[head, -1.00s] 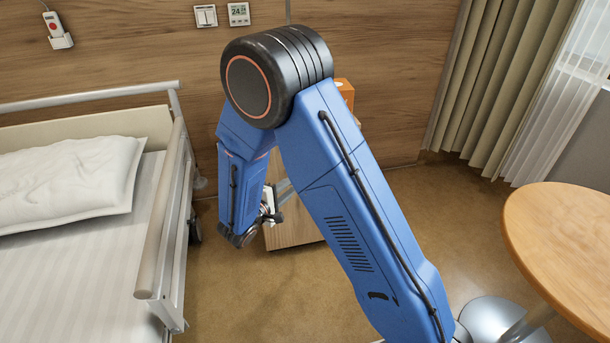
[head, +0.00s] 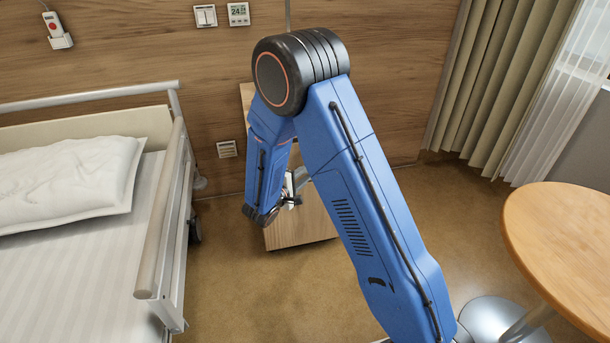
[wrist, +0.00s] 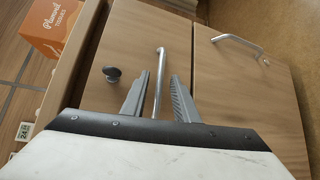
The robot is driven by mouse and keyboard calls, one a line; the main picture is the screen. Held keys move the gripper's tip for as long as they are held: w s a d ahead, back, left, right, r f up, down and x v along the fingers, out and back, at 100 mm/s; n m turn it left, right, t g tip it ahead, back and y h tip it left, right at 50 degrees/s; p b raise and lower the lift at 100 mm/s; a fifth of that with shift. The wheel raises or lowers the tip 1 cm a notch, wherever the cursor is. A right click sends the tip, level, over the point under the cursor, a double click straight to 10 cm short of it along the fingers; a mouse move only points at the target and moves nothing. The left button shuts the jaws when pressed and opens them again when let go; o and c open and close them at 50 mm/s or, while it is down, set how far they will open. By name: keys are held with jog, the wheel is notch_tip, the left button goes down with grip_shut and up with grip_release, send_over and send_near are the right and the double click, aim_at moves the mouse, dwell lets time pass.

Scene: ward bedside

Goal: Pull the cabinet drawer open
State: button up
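The bedside cabinet (head: 312,228) stands against the wall, mostly hidden behind my arm in the head view. In the wrist view it appears turned sideways, its top toward the left. The wood drawer front (wrist: 128,45) bears a bar handle (wrist: 159,65) and a small dark round knob (wrist: 111,73). The drawer looks closed, flush with the front. My gripper (wrist: 160,85) is open. Its two grey fingers lie on either side of the bar handle, with a visible gap on each side. In the head view my gripper (head: 290,190) is at the cabinet front, partly hidden.
A second front panel (wrist: 245,85) with its own handle (wrist: 238,40) lies beside the drawer. An orange tissue box (wrist: 50,25) sits on the cabinet top. The bed (head: 70,250) with its side rail is at left, a round table (head: 565,240) at right. Floor between is clear.

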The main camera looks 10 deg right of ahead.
jog(key=shift+c, duration=0.3)
grip_shut()
dwell(1.1)
